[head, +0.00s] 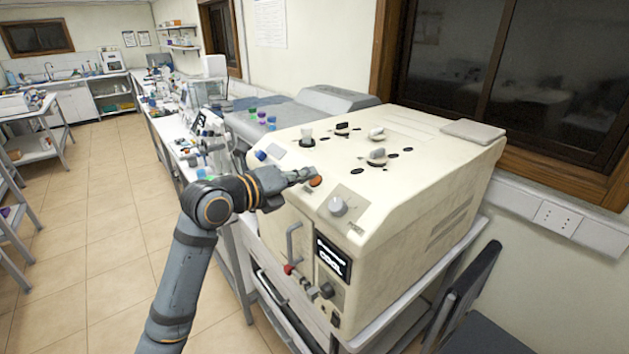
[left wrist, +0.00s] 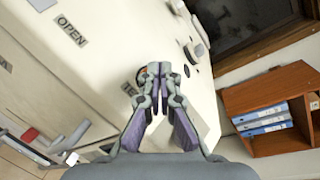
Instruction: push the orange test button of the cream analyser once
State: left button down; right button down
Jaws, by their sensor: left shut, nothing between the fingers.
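The cream analyser (head: 400,215) stands on a white cart on the right of the head view. Its orange test button (head: 316,181) is on the sloped front top edge, left of a white knob (head: 338,206). My left gripper (head: 308,174) is shut and empty, with its fingertips right at the button in the head view. The right gripper is not in view.
The analyser's front has a grey handle (head: 292,243), a red knob and a dark display reading "COOL" (head: 331,259). White and black knobs stand on its top. A dark chair (head: 470,310) is at the right. Open tiled floor lies at the left.

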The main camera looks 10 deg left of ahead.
pick_arm(q)
jog(key=shift+w+d+f+b, duration=0.1)
jog(key=shift+w+f+b, duration=0.05)
jog(key=shift+f+b, duration=0.2)
dwell(0.6)
jog(key=shift+r, duration=0.1)
jog(key=shift+s+a+r+p, duration=0.3)
jog(key=shift+s+r, duration=0.05)
jog(key=shift+r, duration=0.25)
jog(key=shift+r, duration=0.2)
jog(key=r, duration=0.1)
jog(key=s+a+r+p, duration=0.1)
jog(key=s+r, duration=0.1)
jog(key=shift+s+a+r, duration=0.15)
jog(key=shift+a+r, duration=0.2)
jog(key=shift+r, duration=0.05)
dwell(0.5)
